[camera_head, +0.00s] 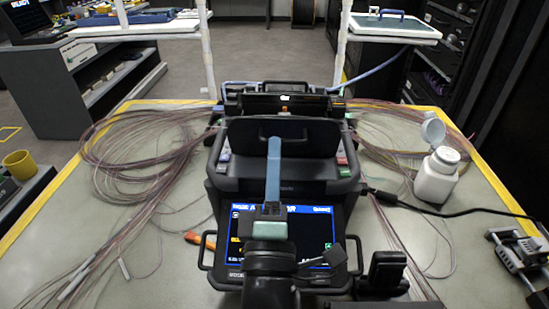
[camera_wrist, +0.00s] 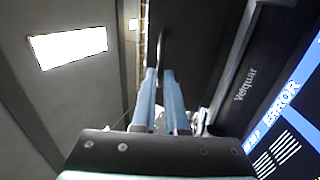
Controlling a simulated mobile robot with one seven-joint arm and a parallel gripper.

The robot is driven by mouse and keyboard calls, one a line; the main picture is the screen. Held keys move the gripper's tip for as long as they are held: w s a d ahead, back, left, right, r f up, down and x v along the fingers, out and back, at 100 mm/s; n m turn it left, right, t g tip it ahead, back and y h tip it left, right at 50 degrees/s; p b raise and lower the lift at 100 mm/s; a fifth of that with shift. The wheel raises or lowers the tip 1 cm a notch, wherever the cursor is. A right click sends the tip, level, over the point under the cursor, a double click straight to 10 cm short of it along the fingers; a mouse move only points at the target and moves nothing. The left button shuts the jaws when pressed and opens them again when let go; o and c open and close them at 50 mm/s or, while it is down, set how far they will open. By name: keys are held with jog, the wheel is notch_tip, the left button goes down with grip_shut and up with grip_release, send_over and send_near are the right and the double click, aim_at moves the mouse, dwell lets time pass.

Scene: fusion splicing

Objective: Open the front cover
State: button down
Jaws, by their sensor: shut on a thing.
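The fusion splicer (camera_head: 250,188) stands on the table with its lit screen (camera_head: 310,228) facing me. Its front cover (camera_head: 310,138) is a dark panel standing raised above the body in the head view. My gripper (camera_head: 274,143) reaches it from the front, its blue fingers close together and tips at the cover's middle. In the wrist view, my gripper (camera_wrist: 159,72) is shut on a thin dark edge, apparently part of the front cover (camera_wrist: 195,45). The fingers hide part of the cover, and the exact grip spot is hard to see.
A white bottle (camera_head: 437,176) with its lid open stands to the right. Loose fiber coils (camera_head: 125,150) lie on both sides. A black cable runs right from the splicer. A metal fixture (camera_head: 520,255) sits at the right edge. White posts rise behind.

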jog(key=shift+s+f+b, duration=0.3)
jog(key=shift+f+b, duration=0.4)
jog(key=shift+f, duration=0.4)
jog(key=shift+s+f+b, duration=0.25)
jog(key=shift+f+b, duration=0.45)
jog(key=shift+f, duration=0.45)
jog(key=c, duration=1)
grip_release()
jog(key=shift+w+f, duration=0.1)
jog(key=shift+w, duration=0.1)
jog(key=shift+o, duration=0.3)
jog(key=b+v, duration=0.3)
jog(key=v, duration=1)
jog(key=shift+r, duration=0.45)
jog(key=shift+s, duration=0.15)
